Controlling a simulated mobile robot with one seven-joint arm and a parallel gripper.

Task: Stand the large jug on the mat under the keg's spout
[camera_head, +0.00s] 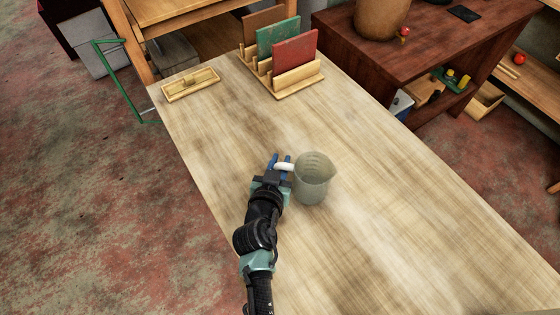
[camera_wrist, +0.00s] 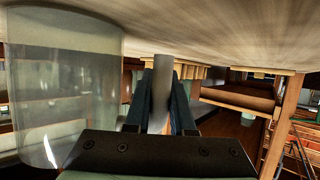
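The large jug (camera_head: 313,180), grey and see-through with a white handle, is upright at the middle of the pale wooden table. It also shows large at the left of the wrist view (camera_wrist: 65,90). My gripper (camera_head: 281,160) is at its left side, with its blue fingers on either side of the handle (camera_wrist: 161,92), close against it. I cannot tell whether the jug's base touches the table. The brown keg (camera_head: 380,15) stands on the dark red cabinet, cut off by the top edge, with a red knob (camera_head: 404,33) at its front. No mat is clearly visible beneath it.
A wooden rack (camera_head: 292,80) with brown, green and red panels stands at the table's far end, beside a small wooden tray (camera_head: 191,85). A dark flat square (camera_head: 464,13) lies on the cabinet (camera_head: 440,45) right of the keg. The table's right part is clear.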

